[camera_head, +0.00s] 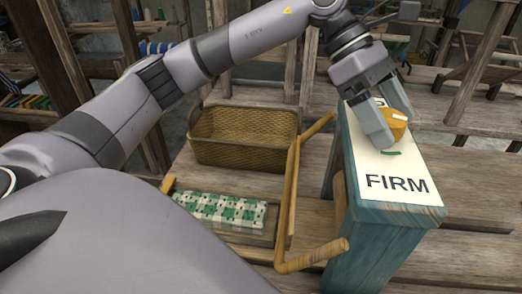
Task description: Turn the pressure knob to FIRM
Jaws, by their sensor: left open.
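The pressure knob (398,130) is a round orange-brown wooden knob with a pale mark on its top. It sits on the white panel (425,187) of a teal wooden post (372,250). The word FIRM (397,184) is printed at the panel's near end, with a short green mark (390,153) between it and the knob. My left gripper (390,118) is open and points down at the knob, with one finger along its left side. The fingers partly hide the knob and the lettering behind it. I cannot tell if they touch it. My right gripper is not in view.
A wooden bar frame (291,200) stands just left of the post, with a handle reaching towards it. A woven basket (243,136) and green-and-white checked cloth (220,211) lie further left. Wooden beams stand behind. Bare planks lie right of the post.

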